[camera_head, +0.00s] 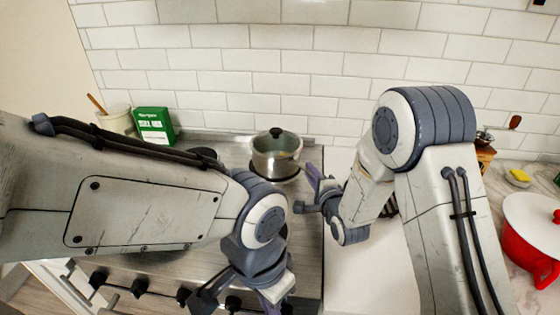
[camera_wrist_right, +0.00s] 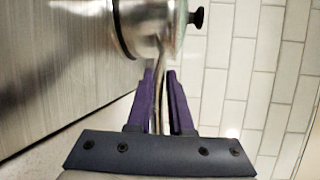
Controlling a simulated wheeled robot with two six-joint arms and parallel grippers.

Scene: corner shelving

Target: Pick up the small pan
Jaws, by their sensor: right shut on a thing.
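The small pan (camera_head: 277,161) is a shiny steel pot with a glass lid and black knob, over a burner at the back right of the stove. In the right wrist view, the pan (camera_wrist_right: 142,22) is at the top, with its handle (camera_wrist_right: 161,62) running down between the purple fingers. My right gripper (camera_head: 313,184) is shut on that handle, to the right of the pan. I cannot tell whether the pan touches the burner. My left gripper (camera_head: 262,297) is at the bottom edge, well in front of the pan; its fingers are partly cut off.
The steel stove top (camera_head: 305,235) has knobs along its front. A green box (camera_head: 154,126) and a pot with a wooden spoon (camera_head: 117,120) stand at the back left. A red pot (camera_head: 530,245) with a white lid is at the far right. The tiled wall (camera_head: 320,70) is close behind.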

